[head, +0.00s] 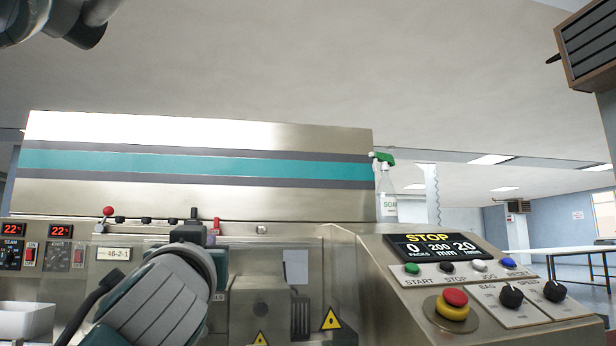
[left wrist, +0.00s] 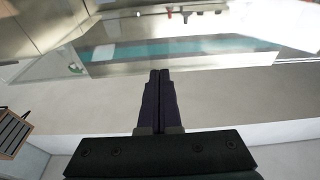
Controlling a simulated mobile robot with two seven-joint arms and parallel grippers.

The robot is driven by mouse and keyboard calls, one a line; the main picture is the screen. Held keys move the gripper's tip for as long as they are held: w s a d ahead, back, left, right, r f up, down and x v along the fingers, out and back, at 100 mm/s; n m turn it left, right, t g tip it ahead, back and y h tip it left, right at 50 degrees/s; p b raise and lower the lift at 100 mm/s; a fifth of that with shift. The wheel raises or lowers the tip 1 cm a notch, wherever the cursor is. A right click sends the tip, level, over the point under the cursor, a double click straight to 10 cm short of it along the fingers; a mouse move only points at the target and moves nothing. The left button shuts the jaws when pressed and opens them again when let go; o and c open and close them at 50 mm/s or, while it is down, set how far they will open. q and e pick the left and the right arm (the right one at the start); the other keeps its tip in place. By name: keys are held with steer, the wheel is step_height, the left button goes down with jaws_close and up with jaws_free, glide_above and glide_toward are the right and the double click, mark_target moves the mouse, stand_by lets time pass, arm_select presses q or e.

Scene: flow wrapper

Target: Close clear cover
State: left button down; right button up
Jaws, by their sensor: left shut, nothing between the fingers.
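The clear cover (head: 300,262) shows as a transparent panel low on the front of the steel flow wrapper (head: 90,200), right of my left gripper. A grey block and yellow warning signs show through it. How far it stands open is hard to tell. My left gripper (head: 194,218) points up in front of the machine, at the panel's left side. In the left wrist view its two dark fingers (left wrist: 160,74) are pressed together with nothing between them. A glossy pane with a teal reflection (left wrist: 185,46) lies beyond the fingertips; contact cannot be told. My right gripper is out of view.
The control panel (head: 470,280) with a display, buttons and a red stop knob (head: 455,297) stands to the right. A spray bottle (head: 386,190) stands behind it. A red-knobbed lever (head: 108,212) is at left. Open room lies above the machine.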

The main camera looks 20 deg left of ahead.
arm_select(q)
step_height(320, 180, up, 5)
steer(key=p, duration=0.3)
steer(key=s+d+f+m+g+h+p, duration=0.3)
steer(key=s+d+g+h+p, duration=0.15)
steer(key=s+p, duration=0.5)
steer(key=s+d+f+m+g+h+p, duration=0.35)
steer(key=s+d+g+p, duration=0.2)
steer(key=s, duration=0.65)
steer(key=s+d+f+m+g+h+p, duration=0.2)
steer(key=s+d+f+g+h+p, duration=0.15)
steer(key=s+p, duration=0.6)
step_height(320, 180, up, 36)
steer(key=p, duration=3.4)
steer(key=shift+s+y, duration=0.3)
steer(key=shift+y, duration=0.05)
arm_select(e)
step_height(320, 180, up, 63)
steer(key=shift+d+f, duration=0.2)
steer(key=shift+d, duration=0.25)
arm_select(q)
steer(key=shift+f+g, duration=0.2)
steer(key=shift+g, duration=0.05)
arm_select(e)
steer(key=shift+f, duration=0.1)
